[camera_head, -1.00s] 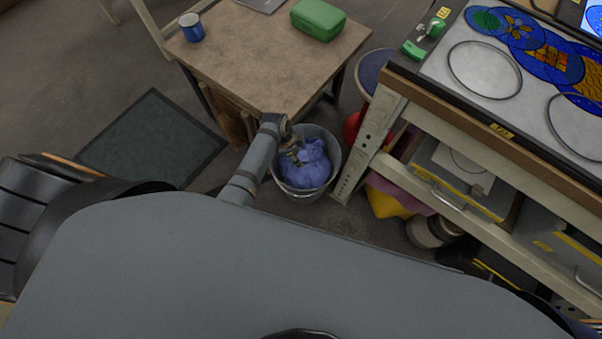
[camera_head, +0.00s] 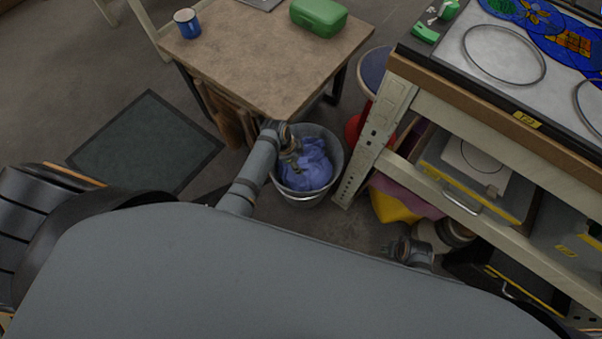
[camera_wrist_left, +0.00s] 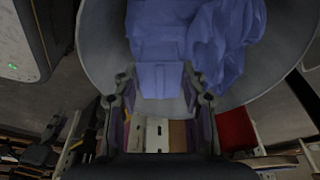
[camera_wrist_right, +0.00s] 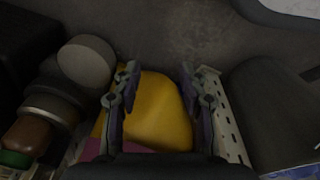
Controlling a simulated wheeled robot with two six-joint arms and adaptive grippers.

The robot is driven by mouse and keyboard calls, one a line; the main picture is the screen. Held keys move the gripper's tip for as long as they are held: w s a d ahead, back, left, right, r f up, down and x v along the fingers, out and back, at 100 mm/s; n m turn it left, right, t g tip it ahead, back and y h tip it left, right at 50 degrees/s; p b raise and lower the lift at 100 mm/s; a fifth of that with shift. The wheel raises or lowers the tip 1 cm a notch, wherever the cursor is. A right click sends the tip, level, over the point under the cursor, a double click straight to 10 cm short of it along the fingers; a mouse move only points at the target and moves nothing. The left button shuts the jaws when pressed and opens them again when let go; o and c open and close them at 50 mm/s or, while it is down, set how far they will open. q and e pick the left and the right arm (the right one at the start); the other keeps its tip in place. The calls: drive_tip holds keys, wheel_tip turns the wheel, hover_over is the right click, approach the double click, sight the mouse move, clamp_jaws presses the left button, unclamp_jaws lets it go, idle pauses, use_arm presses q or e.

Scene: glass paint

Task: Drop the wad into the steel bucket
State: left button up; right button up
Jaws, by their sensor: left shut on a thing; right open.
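The wad is a crumpled blue-violet bundle (camera_head: 312,172) within the mouth of the steel bucket (camera_head: 301,198), on the floor beside the wooden table. My left gripper (camera_head: 293,160) reaches over the bucket's left side and is shut on the wad. In the left wrist view, the wad (camera_wrist_left: 222,45) sits between and beyond the fingertips (camera_wrist_left: 163,88), with the grey bucket (camera_wrist_left: 270,78) around it. Whether the wad touches the bucket's bottom is hidden. My right gripper (camera_wrist_right: 158,78) is open and empty in the right wrist view, facing a yellow item.
The wooden table (camera_head: 260,70) holds a blue mug (camera_head: 187,23) and a green case (camera_head: 318,17). A workbench with shelves (camera_head: 480,125) stands close right of the bucket. A yellow item (camera_wrist_right: 160,110) lies low beside it. A dark mat (camera_head: 148,143) lies at left.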

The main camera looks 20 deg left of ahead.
use_arm(q)
drive_tip(key=shift+f, duration=0.35)
use_arm(e)
drive_tip(key=shift+w+a+r, duration=0.15)
drive_tip(key=shift+w+r, duration=0.05)
drive_tip(key=shift+r, duration=0.35)
drive_tip(key=shift+w+a+r, duration=0.15)
drive_tip(key=shift+r, duration=0.4)
use_arm(q)
drive_tip(key=o, duration=1.2)
drive_tip(key=v, duration=1.2)
drive_tip(key=shift+s, duration=0.1)
